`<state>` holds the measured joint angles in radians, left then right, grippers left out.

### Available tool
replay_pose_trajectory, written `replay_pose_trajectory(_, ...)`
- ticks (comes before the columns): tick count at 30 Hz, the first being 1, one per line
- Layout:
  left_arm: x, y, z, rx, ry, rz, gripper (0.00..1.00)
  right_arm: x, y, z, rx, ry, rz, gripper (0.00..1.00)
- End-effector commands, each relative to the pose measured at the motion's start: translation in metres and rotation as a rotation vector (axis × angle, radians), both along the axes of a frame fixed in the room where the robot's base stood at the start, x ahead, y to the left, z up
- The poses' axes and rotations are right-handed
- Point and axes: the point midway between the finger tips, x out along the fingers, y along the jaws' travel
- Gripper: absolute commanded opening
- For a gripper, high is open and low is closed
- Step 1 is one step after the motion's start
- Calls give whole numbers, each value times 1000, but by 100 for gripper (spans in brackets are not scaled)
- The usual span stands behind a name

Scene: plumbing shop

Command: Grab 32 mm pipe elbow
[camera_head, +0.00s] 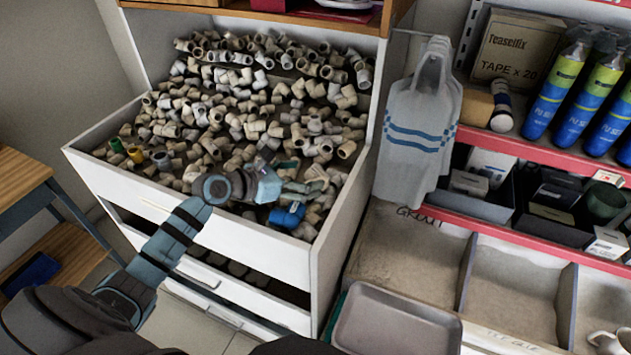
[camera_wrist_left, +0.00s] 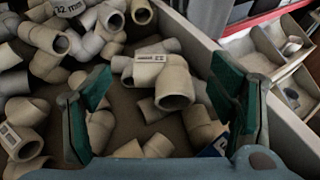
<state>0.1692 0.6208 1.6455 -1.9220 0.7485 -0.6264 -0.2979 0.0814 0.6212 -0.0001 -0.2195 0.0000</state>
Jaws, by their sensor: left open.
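Many grey-beige pipe elbows (camera_head: 225,120) lie heaped in the open white drawer (camera_head: 210,225). My left gripper (camera_head: 288,178) is over the drawer's front right part, open and empty. In the left wrist view its green fingers (camera_wrist_left: 165,88) stand wide apart. A pipe elbow with a small label (camera_wrist_left: 166,78) lies between them, its open end toward the camera; I cannot read its label. Another elbow (camera_wrist_left: 72,12) at the top left bears a label that seems to read 32 mm. Other elbows lie close around the fingers. My right gripper is not in view.
A blue piece (camera_head: 287,215) lies near the drawer's front wall, below my left gripper. The drawer's right wall (camera_wrist_left: 205,40) runs close to the right finger. A plastic bag (camera_head: 420,120) hangs at the right, above sectioned bins and an empty tray (camera_head: 395,325).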

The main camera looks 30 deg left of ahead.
Motion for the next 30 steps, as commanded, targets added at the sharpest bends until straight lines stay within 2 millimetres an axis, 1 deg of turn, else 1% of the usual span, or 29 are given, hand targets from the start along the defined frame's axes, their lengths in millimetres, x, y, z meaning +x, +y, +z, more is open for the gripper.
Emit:
replay_pose_trajectory(1, 8, -7, -1, -8, -2, 1, 77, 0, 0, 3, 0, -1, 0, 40)
replay_pose_trajectory(3, 19, -12, -8, -6, -1, 2, 77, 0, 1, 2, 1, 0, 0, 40)
replay_pose_trajectory(5, 25, -15, -11, -2, -1, 2, 77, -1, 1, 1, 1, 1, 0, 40)
replay_pose_trajectory(11, 27, -15, -13, 1, -1, 1, 77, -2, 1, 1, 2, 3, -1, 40)
replay_pose_trajectory(12, 27, -15, -13, 1, -1, 1, 74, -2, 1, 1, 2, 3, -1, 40)
replay_pose_trajectory(14, 27, -15, -13, 1, -1, 1, 64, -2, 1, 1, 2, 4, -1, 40)
replay_pose_trajectory(21, 27, -15, -13, 2, -1, 1, 26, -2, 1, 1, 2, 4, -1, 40)
replay_pose_trajectory(27, 27, -15, -12, 1, -2, 1, 26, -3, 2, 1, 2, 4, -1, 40)
replay_pose_trajectory(30, 27, -15, -9, 2, -2, 0, 26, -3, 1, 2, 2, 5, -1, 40)
